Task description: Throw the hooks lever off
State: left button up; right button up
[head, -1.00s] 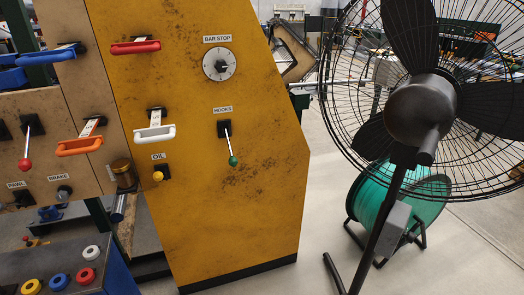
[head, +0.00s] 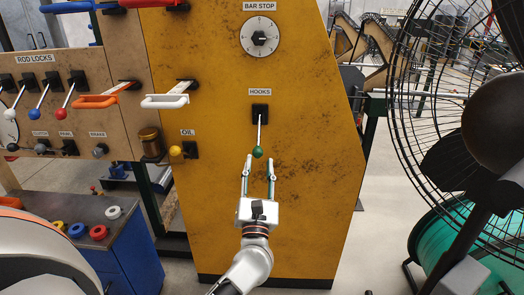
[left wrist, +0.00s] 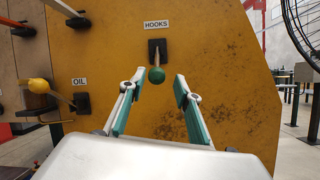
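The hooks lever (head: 259,130) is a thin metal rod with a green ball knob, on a black base plate under the HOOKS label on the yellow panel (head: 300,190). In the head view the rod hangs down from its base. My left gripper (head: 258,160) is open, its fingertips just below the green knob. In the left wrist view the green knob (left wrist: 157,75) shows beyond and between the two open fingers (left wrist: 157,88), with no visible contact. My right gripper is not in view.
The BAR STOP dial (head: 260,37) is above the lever. The OIL knob (head: 177,151) and a white handle (head: 165,101) are to the left. A large black fan (head: 490,120) stands at the right. The panel around the lever is clear.

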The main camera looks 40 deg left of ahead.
aim_at(259, 145)
pick_arm(q)
jog(key=shift+w+a+r+n+g+y, duration=0.25)
jog(key=shift+w+a+n, duration=0.3)
jog(key=shift+n, duration=0.35)
jog(key=x, duration=0.7)
jog(key=shift+f+p, duration=0.1)
jog(key=shift+p, duration=0.2)
grip_shut()
jog(key=shift+f, duration=0.1)
